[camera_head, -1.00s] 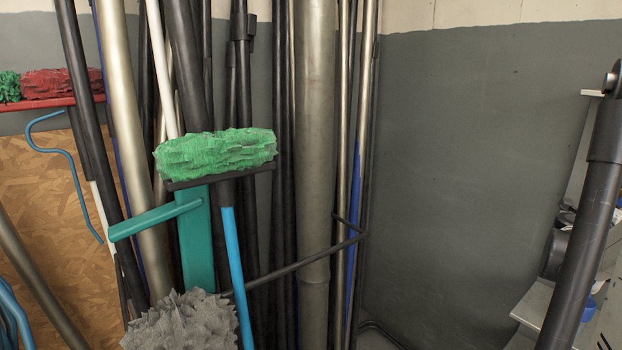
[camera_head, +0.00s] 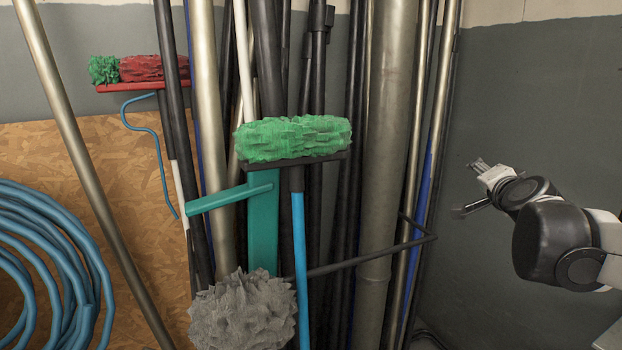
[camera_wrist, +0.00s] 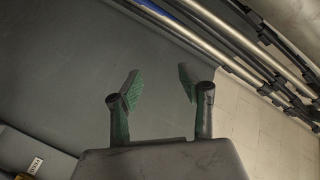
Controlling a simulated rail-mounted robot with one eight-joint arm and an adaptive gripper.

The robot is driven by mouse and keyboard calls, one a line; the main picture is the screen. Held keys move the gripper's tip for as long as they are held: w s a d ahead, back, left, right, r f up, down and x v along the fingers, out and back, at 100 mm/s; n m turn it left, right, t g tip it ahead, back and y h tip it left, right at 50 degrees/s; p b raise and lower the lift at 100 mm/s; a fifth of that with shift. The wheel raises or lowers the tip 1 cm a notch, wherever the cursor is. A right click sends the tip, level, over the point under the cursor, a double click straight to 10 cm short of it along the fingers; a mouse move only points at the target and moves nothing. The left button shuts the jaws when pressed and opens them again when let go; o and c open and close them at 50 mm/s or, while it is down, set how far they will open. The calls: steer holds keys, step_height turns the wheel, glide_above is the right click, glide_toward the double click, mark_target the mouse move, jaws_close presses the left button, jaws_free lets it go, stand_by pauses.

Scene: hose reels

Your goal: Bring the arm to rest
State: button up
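My gripper (camera_wrist: 158,88) shows in the wrist view with its two dark, green-padded fingers apart and nothing between them. In the head view my gripper (camera_head: 474,184) is at the right, at the end of my white and black arm. It is in front of the dark grey wall, to the right of the upright poles, and touches nothing that I can see.
A green brush (camera_head: 292,138), a grey shaggy brush head (camera_head: 243,312) and tall poles (camera_head: 385,130) fill the middle. A coiled blue hose (camera_head: 75,265) is at the left. A red brush (camera_head: 155,68) rests on a rack. The grey wall (camera_head: 540,95) is bare at right.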

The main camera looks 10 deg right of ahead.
steer(key=s+a+f+n+g+y, duration=0.2)
steer(key=a+f+n+y, duration=0.15)
steer(key=a, duration=0.75)
steer(key=s+a+f+n+g+y+p, duration=0.1)
steer(key=s+a+f+n+g, duration=0.2)
steer(key=s, duration=0.7)
steer(key=s+a+f+n+g+p, duration=0.1)
steer(key=s+a+f+n+g, duration=0.2)
steer(key=s+a+f+n, duration=0.5)
steer(key=s+a+f, duration=0.2)
steer(key=s+a, duration=0.1)
steer(key=a, duration=0.1)
steer(key=shift+s+a+y+p, duration=0.2)
steer(key=shift+a+y+p, duration=0.1)
steer(key=shift+y+p, duration=0.05)
steer(key=shift+w, duration=0.15)
